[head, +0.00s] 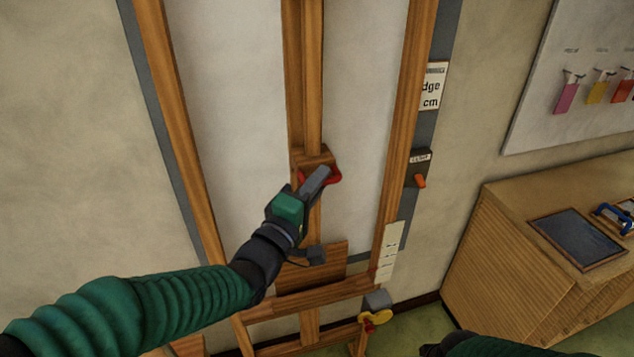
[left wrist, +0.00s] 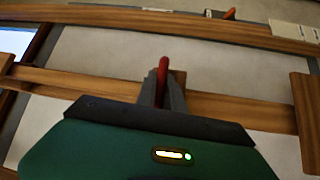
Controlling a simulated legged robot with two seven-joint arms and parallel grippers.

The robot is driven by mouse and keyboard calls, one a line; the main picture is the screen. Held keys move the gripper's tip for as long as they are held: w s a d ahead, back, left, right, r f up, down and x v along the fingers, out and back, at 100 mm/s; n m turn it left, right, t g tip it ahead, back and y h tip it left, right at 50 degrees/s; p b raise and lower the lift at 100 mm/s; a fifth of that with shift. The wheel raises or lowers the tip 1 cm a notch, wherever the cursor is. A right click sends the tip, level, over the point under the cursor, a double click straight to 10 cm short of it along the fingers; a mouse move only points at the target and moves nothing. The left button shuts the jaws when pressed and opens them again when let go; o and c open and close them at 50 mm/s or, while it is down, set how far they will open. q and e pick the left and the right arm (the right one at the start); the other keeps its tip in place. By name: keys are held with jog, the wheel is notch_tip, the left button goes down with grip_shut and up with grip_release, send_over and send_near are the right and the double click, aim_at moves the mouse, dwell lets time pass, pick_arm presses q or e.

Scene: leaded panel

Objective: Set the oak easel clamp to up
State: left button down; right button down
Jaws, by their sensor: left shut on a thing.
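The oak easel (head: 395,130) stands against the wall, and its clamp block (head: 313,158) sits on the central mast. The clamp has a red handle (head: 334,178), which sticks out to the right of my left gripper (head: 318,180) in the head view. My left gripper is shut on this handle. In the left wrist view the red handle (left wrist: 163,72) stands between the fingers (left wrist: 162,90) in front of the wooden mast (left wrist: 235,108). The fingers hide part of the handle and clamp. Only a piece of my right arm shows at the bottom edge; its gripper is out of view.
A dark box with an orange lever (head: 419,181) is on the wall strip right of the easel. A yellow knob (head: 376,317) is low on the right. A wooden cabinet (head: 490,240) with a dark tray (head: 577,238) stands at the right. Coloured tags (head: 566,97) hang above.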

aim_at(316, 33)
pick_arm(q)
notch_tip(316, 33, up, 25)
jog(key=p, duration=1.9)
jog(key=shift+r+p, duration=0.2)
jog(key=shift+p, duration=0.15)
jog(key=shift+d, duration=0.1)
jog(key=c, duration=1.5)
grip_release()
jog(key=shift+o, duration=0.2)
jog(key=shift+d+f, duration=0.1)
jog(key=shift+d, duration=0.15)
jog(key=shift+f, duration=0.15)
